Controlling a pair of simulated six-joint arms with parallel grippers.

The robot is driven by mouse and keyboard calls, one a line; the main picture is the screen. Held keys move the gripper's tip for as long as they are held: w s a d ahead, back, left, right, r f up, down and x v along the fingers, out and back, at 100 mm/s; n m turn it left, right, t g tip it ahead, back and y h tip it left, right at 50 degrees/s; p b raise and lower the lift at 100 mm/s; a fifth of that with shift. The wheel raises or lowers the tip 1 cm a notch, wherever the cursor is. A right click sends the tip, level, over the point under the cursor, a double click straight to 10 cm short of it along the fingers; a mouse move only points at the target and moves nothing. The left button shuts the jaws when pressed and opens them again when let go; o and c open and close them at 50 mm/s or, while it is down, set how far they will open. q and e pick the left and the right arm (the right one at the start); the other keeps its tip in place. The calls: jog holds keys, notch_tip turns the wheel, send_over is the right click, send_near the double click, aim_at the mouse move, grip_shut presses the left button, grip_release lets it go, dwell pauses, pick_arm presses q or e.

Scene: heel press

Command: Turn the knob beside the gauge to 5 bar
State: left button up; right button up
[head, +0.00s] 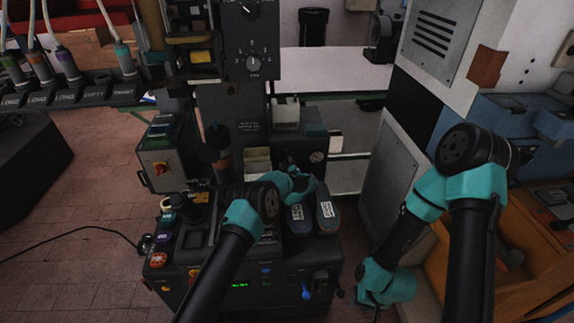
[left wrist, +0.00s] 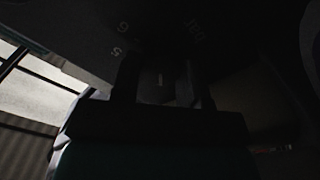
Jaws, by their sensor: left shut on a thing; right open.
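The knob (left wrist: 160,82) shows dark and dim in the left wrist view, with a short pale mark on its face. My left gripper (left wrist: 162,92) is shut on it, with one finger on either side. Printed figures 5 and 6 and upturned BAR lettering lie on the dark panel (left wrist: 80,35) around it. In the head view the round gauge (head: 316,157) sits on a dark box, just beyond my left wrist, which hides the knob. The gauge needle is too small to read. My right gripper (head: 376,311) is open, low at the bottom edge, its fingers barely showing.
Shoe-like pieces with white labels (head: 326,209) stand close to the right of my left wrist. A control panel with coloured buttons (head: 158,259) is at the lower left. A dark column with dials (head: 254,64) rises behind. Open floor (head: 75,215) lies at left.

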pick_arm(q)
jog(key=shift+m, duration=0.4)
jog(key=o, duration=0.9)
jog(key=shift+s, duration=0.15)
jog(key=shift+s+d, duration=0.25)
jog(key=shift+s, duration=1.55)
jog(key=shift+s+d, duration=0.2)
jog(key=shift+s, duration=1.6)
